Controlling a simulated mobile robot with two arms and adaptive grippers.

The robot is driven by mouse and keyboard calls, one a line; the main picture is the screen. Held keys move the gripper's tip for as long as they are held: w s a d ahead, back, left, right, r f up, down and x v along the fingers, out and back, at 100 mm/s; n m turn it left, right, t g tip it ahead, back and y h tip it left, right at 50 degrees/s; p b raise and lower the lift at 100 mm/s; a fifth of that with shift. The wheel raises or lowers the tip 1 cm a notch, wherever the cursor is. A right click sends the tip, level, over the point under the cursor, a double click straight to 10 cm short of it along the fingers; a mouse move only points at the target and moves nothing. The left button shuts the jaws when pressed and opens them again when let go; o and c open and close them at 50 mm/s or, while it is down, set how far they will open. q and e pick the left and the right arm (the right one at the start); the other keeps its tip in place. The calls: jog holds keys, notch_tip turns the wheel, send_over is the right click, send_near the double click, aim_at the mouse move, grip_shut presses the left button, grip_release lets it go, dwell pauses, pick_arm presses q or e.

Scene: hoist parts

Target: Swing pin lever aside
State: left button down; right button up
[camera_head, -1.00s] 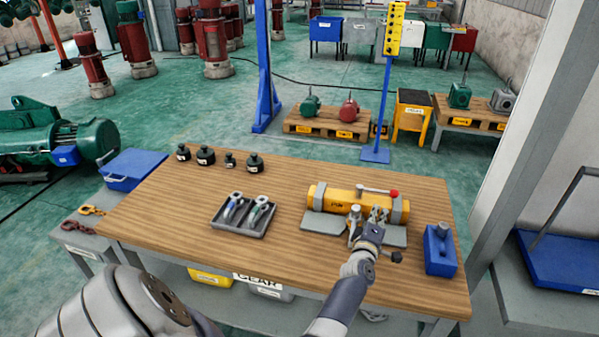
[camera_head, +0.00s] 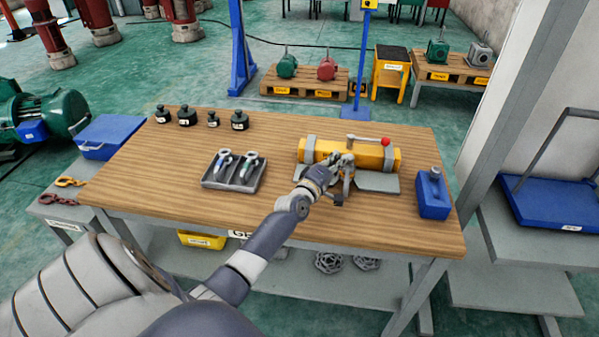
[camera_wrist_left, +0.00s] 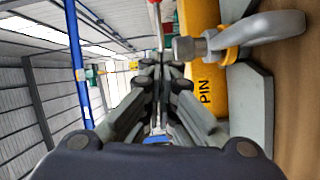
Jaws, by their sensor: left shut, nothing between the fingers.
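The yellow cylinder (camera_head: 376,158), marked PIN in the wrist view (camera_wrist_left: 207,90), lies in grey cradle straps toward the right of the bench. The pin lever (camera_head: 366,139) is a grey bar with a red knob (camera_head: 386,141). It lies along the cylinder's top, knob to the right. My left gripper (camera_head: 343,162) is at the cylinder's near side, below the lever, its fingers closed and empty. In the left wrist view the fingertips (camera_wrist_left: 160,68) are together, with part of the red-ended lever (camera_wrist_left: 155,18) beyond them. Whether they touch it I cannot tell. My right gripper is out of view.
A grey and yellow shackle-like part (camera_wrist_left: 245,35) sits close beside the fingers. A blue block (camera_head: 433,197) stands right of the cylinder, and a dark tray (camera_head: 234,186) with two shackles lies left. Several dark weights (camera_head: 212,119) line the back. The bench's front left is clear.

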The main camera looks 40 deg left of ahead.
pick_arm(q)
jog(key=a+b, duration=0.1)
jog(key=b, duration=0.1)
jog(key=shift+s+a+f+b, duration=0.1)
jog(key=shift+f+b, duration=0.2)
jog(key=shift+f, duration=0.1)
jog(key=s+a+r+b, duration=0.2)
jog(key=s+a, duration=0.1)
jog(key=s, duration=0.8)
jog(key=shift+s, duration=0.1)
